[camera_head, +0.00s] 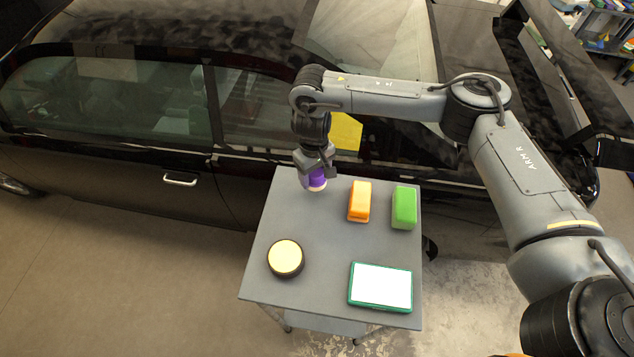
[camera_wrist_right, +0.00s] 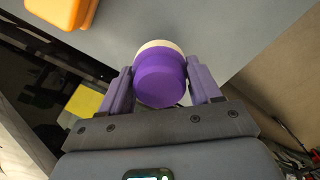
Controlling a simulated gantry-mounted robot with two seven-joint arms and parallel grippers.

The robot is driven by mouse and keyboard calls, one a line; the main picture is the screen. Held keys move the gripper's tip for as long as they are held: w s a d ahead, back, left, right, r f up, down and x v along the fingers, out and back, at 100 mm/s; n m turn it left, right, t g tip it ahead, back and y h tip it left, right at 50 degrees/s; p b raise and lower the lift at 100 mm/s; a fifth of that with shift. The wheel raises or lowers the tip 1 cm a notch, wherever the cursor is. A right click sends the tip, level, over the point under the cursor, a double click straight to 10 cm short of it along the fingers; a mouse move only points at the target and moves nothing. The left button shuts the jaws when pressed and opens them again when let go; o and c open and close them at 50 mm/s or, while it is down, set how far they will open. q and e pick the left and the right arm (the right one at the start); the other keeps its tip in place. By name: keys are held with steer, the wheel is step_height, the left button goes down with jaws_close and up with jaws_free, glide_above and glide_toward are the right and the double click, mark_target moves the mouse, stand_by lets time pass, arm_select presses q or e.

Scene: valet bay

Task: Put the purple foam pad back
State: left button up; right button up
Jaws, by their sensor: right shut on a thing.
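The purple foam pad (camera_head: 317,180) is a round purple piece with a cream face. It is at the far left corner of the grey cart top (camera_head: 330,240). My right gripper (camera_head: 314,172) is shut on it, and in the right wrist view the pad (camera_wrist_right: 160,80) sits between the two fingers. Its cream side faces away from the gripper, towards the cart. I cannot tell whether it touches the cart top. My left gripper is not in view.
An orange block (camera_head: 359,200) and a green block (camera_head: 404,207) stand right of the pad. A round cream-topped black tin (camera_head: 286,258) and a green-rimmed white tray (camera_head: 381,286) lie nearer. A black car (camera_head: 110,150) stands close behind the cart. The cart's middle is clear.

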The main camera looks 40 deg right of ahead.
mark_target(317, 183)
steer(key=shift+s+d+f, duration=0.1)
steer(key=shift+s+f, duration=0.15)
steer(key=shift+f, duration=0.05)
step_height(317, 183, down, 3)
steer(key=shift+f+b, duration=0.1)
steer(key=shift+b, duration=0.4)
steer(key=shift+f, duration=0.25)
steer(key=shift+f, duration=0.1)
steer(key=o, duration=1)
steer(key=r+p, duration=0.2)
steer(key=r, duration=1)
steer(key=shift+w+r+p, duration=0.1)
steer(key=shift+w+p, duration=0.1)
steer(key=shift+p, duration=0.15)
